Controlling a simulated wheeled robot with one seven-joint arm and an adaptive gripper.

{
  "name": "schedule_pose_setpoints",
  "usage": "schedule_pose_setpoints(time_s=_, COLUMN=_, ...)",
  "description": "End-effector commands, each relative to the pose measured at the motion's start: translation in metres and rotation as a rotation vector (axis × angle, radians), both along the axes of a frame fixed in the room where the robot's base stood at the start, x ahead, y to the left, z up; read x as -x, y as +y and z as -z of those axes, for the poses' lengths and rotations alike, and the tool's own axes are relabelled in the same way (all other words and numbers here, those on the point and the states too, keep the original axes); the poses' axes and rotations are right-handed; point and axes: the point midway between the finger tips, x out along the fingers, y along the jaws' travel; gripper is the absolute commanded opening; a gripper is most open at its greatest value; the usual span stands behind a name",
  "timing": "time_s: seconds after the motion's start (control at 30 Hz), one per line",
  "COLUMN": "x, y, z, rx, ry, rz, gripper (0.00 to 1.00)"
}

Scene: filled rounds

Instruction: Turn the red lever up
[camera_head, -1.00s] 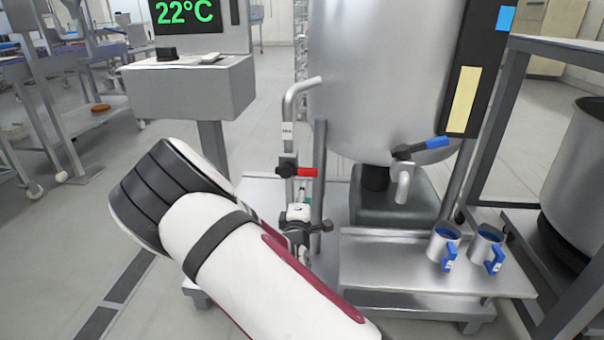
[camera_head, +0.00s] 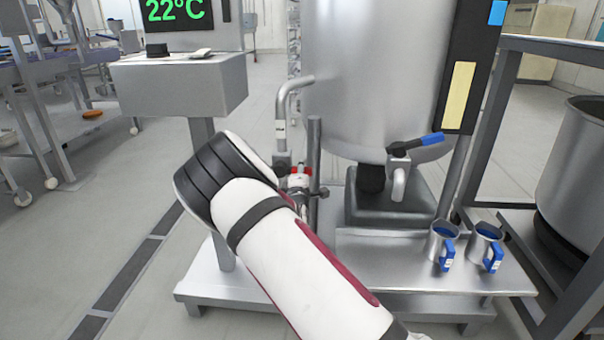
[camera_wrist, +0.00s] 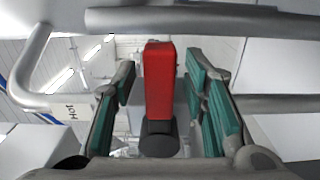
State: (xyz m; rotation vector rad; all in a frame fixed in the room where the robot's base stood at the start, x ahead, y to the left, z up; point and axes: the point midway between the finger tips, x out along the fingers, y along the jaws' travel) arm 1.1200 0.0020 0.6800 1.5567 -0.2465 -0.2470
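The red lever (camera_wrist: 159,80) stands between the two green-padded fingers of my gripper (camera_wrist: 162,92) in the wrist view, with its dark hub below. A gap shows on both sides of the lever, so the fingers are around it but apart from it. My gripper is open. In the head view the gripper (camera_head: 299,184) is at the pipe valve left of the tank. It hides most of the lever there; only small red parts (camera_head: 308,171) show.
The pipe (camera_head: 281,110) with a label runs down beside the big steel tank (camera_head: 375,80). A blue-handled valve (camera_head: 430,140) is to the right. Two steel cups (camera_head: 443,238) with blue handles stand on the low platform (camera_head: 390,262). A display console (camera_head: 180,85) is at the left.

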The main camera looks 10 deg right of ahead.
Motion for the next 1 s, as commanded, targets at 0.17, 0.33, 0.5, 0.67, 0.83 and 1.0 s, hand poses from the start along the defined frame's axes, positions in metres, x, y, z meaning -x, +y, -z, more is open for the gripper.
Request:
schedule_pose_setpoints(time_s=0.17, x=0.000, y=0.000, z=0.000, rx=0.000, ry=0.000, rz=0.000, gripper=0.33)
schedule_pose_setpoints(time_s=0.33, x=0.000, y=0.000, z=0.000, rx=0.000, ry=0.000, rz=0.000, gripper=0.00)
schedule_pose_setpoints(time_s=0.5, x=0.000, y=0.000, z=0.000, rx=0.000, ry=0.000, rz=0.000, gripper=0.00)
schedule_pose_setpoints(time_s=0.67, x=0.000, y=0.001, z=-0.001, rx=0.014, ry=0.005, rz=-0.001, gripper=0.00)
schedule_pose_setpoints(time_s=0.83, x=0.000, y=0.002, z=-0.006, rx=0.071, ry=0.023, rz=-0.002, gripper=0.00)
schedule_pose_setpoints(time_s=1.0, x=0.000, y=0.003, z=-0.014, rx=0.179, ry=0.057, rz=-0.003, gripper=0.00)
